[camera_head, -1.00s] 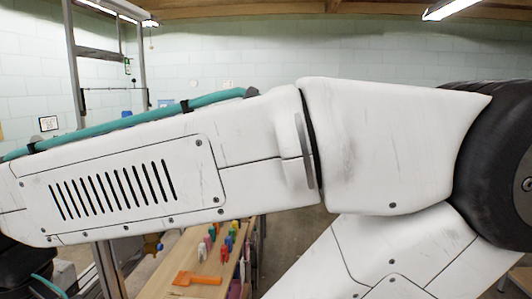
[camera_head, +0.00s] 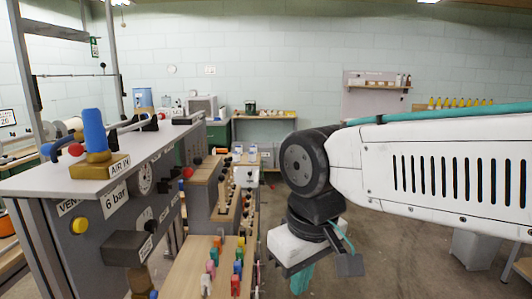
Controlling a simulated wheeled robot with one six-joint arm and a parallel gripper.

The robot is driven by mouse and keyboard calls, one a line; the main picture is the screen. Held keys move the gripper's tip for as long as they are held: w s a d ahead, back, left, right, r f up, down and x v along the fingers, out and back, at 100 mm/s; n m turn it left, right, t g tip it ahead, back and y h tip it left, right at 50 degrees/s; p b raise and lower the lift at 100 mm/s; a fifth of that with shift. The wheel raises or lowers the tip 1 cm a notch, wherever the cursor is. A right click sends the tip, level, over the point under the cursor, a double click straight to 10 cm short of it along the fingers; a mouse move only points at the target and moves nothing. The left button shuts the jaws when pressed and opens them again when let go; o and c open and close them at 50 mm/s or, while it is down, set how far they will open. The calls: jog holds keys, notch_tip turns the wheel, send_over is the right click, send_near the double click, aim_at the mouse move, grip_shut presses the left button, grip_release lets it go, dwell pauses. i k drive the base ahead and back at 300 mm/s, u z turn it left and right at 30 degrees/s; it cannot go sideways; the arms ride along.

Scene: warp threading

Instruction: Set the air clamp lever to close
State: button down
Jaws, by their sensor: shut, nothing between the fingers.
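A grey control console (camera_head: 75,182) stands at the left. On its top, a blue lever handle (camera_head: 94,130) stands upright on a brass body (camera_head: 92,166); the label beside it seems to read "AIR IN". Red-knobbed parts show nearby, one on the top (camera_head: 76,149) and one on the face (camera_head: 187,172). No readable label names the air clamp lever, so I cannot tell which part it is. My gripper (camera_head: 302,279) hangs at the lower middle, right of the console and apart from it. Its teal fingers are shut and empty, partly hidden by the wrist.
A wooden bench (camera_head: 195,268) with several coloured pegs or clips runs beside the console, left of my gripper. A gauge (camera_head: 145,178) and a yellow button (camera_head: 79,226) are on the console. Open floor (camera_head: 400,265) lies right of my gripper.

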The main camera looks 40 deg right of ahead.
aim_at(197, 161)
jog(key=u, duration=0.15)
jog(key=k, duration=0.9)
jog(key=u, duration=0.7)
jog(key=k, duration=0.45)
jog(key=z, duration=0.45)
jog(key=i, duration=0.55)
jog(key=z, duration=0.7)
jog(key=i, duration=1.1)
jog(key=u, duration=0.3)
